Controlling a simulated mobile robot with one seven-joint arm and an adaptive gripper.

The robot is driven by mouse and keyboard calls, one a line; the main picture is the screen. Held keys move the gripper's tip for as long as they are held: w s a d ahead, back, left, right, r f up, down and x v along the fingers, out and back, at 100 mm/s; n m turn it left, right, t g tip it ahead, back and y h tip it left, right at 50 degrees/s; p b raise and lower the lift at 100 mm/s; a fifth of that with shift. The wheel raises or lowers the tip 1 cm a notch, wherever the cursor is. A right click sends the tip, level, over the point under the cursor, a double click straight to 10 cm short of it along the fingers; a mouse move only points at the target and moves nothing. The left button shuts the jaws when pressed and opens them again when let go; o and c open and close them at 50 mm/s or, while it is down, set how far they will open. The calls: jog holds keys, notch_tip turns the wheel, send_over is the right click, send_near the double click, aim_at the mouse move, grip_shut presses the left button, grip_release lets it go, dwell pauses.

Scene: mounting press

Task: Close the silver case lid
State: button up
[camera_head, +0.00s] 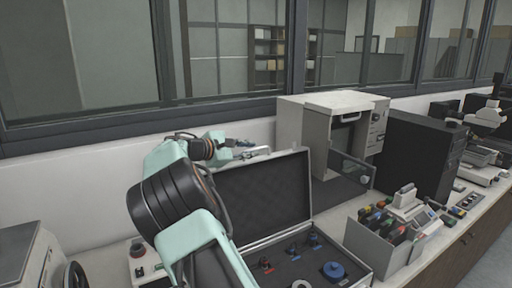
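The silver case stands open on the counter, with its lid (268,188) raised roughly upright and its dark foam lining facing me. The case base (352,276) holds dark foam with several small blue and red parts and a blue round piece. My arm reaches in from the lower front and covers the left part of the case. My gripper (250,150) is at the upper left of the lid, near its top edge. It is small in view, and I cannot tell whether it touches the lid or how its fingers stand.
A beige press cabinet (302,137) stands behind the lid on the right, with a black tower (420,150) beside it. A grey bin (375,247) with coloured-handled tools is right of the case. A white machine (28,255) stands at the lower left. The wall and windows close off the back.

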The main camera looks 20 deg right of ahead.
jog(key=shift+x, duration=1.45)
jog(key=shift+c, duration=0.5)
grip_shut()
